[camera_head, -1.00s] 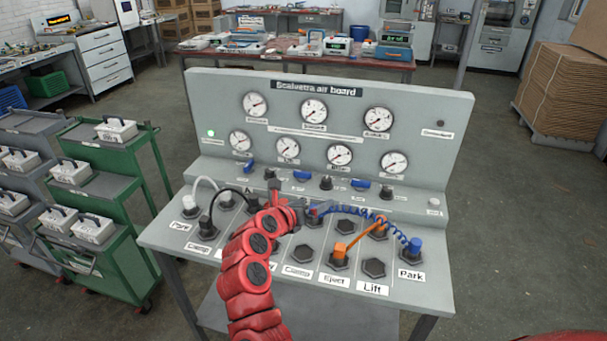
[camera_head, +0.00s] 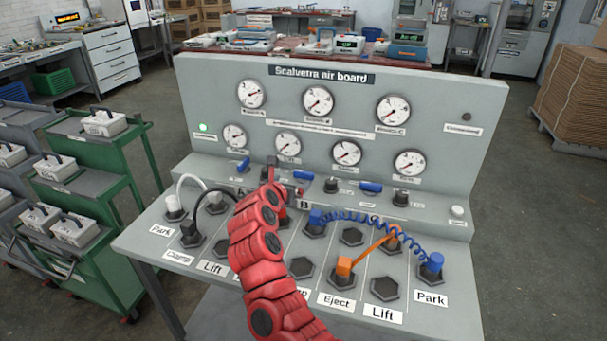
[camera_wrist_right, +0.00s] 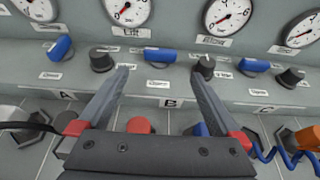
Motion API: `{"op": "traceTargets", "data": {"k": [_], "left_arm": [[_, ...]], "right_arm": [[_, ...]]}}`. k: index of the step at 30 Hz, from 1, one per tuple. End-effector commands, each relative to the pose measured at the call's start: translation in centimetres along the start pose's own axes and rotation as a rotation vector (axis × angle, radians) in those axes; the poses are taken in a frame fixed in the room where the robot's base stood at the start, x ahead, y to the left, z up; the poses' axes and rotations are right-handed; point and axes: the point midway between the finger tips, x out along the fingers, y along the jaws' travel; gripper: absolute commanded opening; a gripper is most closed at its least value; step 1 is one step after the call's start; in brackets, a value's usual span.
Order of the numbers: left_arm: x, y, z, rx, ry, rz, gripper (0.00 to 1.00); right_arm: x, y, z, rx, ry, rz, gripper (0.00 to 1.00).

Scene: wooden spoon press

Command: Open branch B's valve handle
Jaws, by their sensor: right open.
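Branch B's valve handle (camera_wrist_right: 160,55) is a short blue lever lying roughly crosswise on the grey ledge, above the letter B (camera_wrist_right: 169,103) in the right wrist view. My right gripper (camera_wrist_right: 161,75) is open; its two fingers point at the ledge, one to each side of the handle, and the handle shows in the gap just beyond their tips. I see no contact. My left gripper is not in view.
Blue handles of A (camera_wrist_right: 60,48) and C (camera_wrist_right: 253,66) flank B's. Black knobs (camera_wrist_right: 102,58) and (camera_wrist_right: 205,66) stand close by the fingertips. Gauges (camera_head: 318,101) line the upright panel. A coiled blue hose (camera_head: 370,217) and an orange hose (camera_head: 368,249) cross the lower sockets.

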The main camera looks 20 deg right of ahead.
Motion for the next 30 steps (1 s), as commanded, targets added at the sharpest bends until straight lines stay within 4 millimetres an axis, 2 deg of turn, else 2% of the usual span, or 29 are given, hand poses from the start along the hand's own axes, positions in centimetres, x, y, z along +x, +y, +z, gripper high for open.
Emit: {"op": "traceTargets", "data": {"k": [1, 5, 15, 24, 30], "left_arm": [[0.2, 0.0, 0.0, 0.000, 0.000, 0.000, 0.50], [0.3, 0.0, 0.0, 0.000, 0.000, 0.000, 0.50], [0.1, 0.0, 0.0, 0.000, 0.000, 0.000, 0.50], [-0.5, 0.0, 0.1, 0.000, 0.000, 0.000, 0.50], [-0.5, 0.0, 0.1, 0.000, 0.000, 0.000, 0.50]], "right_arm": [[1.2, -0.3, 0.2, -0.005, -0.001, -0.007, 1.00], [4.0, -0.3, 0.2, -0.007, -0.003, -0.006, 1.00], [9.6, -0.2, 0.1, -0.003, -0.002, -0.003, 1.00], [12.0, -0.1, -0.1, -0.005, -0.001, 0.000, 1.00], [12.3, -0.1, -0.1, -0.001, 0.000, 0.000, 1.00]]}}
